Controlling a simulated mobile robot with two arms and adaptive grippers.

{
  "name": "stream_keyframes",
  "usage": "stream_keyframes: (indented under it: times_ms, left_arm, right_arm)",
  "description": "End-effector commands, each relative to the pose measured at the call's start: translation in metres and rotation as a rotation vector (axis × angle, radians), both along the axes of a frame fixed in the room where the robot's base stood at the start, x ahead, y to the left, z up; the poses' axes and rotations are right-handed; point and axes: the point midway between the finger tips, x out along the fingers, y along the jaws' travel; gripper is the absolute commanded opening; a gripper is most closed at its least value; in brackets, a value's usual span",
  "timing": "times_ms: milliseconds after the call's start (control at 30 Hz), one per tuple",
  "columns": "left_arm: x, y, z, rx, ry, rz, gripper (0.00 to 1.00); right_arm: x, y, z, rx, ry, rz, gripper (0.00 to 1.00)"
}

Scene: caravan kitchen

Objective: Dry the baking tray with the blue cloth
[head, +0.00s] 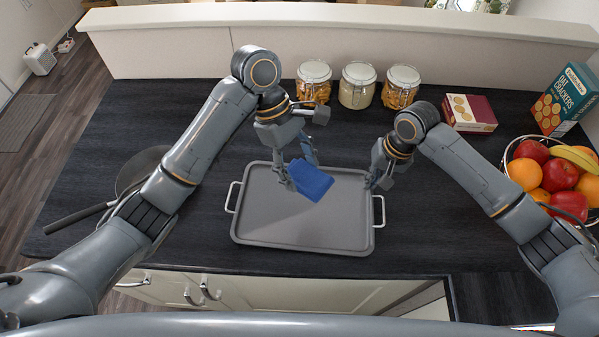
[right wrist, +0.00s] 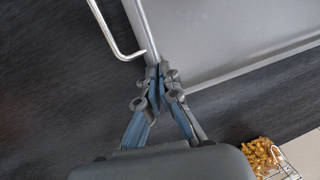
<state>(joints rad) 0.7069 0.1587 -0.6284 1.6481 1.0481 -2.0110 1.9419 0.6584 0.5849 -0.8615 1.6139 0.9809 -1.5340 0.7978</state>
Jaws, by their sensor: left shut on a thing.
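The grey baking tray (head: 270,222) lies flat on the dark worktop, with a wire handle at each short end. My left gripper (head: 302,180) is shut on the blue cloth (head: 311,181), holding it at the tray's upper middle. I cannot tell whether the cloth touches the tray floor. My right gripper (head: 373,184) is at the tray's right rim, near the upper end of the right handle. In the right wrist view its fingertips (right wrist: 161,78) are close together on the rim of the tray (right wrist: 215,40), beside the handle.
A dark pan (head: 140,168) lies left, partly behind my left arm. Several jars, including a middle one (head: 357,86), stand at the back. A red box (head: 470,113), a cracker box (head: 566,98) and a fruit basket (head: 555,175) are at right. The worktop's front edge is just below the tray.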

Motion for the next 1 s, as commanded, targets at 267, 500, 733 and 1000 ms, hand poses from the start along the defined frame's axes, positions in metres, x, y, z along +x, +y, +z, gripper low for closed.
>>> stream_keyframes:
  times_ms: [267,500,733,1000]
  left_arm:
    - [-0.001,0.0,0.007,0.0,0.001,0.0,0.3]
    - [-0.001,0.0,0.007,0.0,0.001,0.0,0.3]
    - [-0.001,0.0,0.006,0.0,0.001,0.0,0.3]
    - [-0.001,0.0,0.006,0.0,0.001,0.0,0.3]
  right_arm:
    - [0.0,0.0,0.0,0.001,-0.001,0.0,0.0]
    - [0.0,0.0,0.0,0.001,-0.001,0.0,0.32]
    - [0.0,0.0,0.0,0.0,0.0,0.0,0.32]
    - [0.001,-0.005,0.023,0.0,-0.003,0.0,0.32]
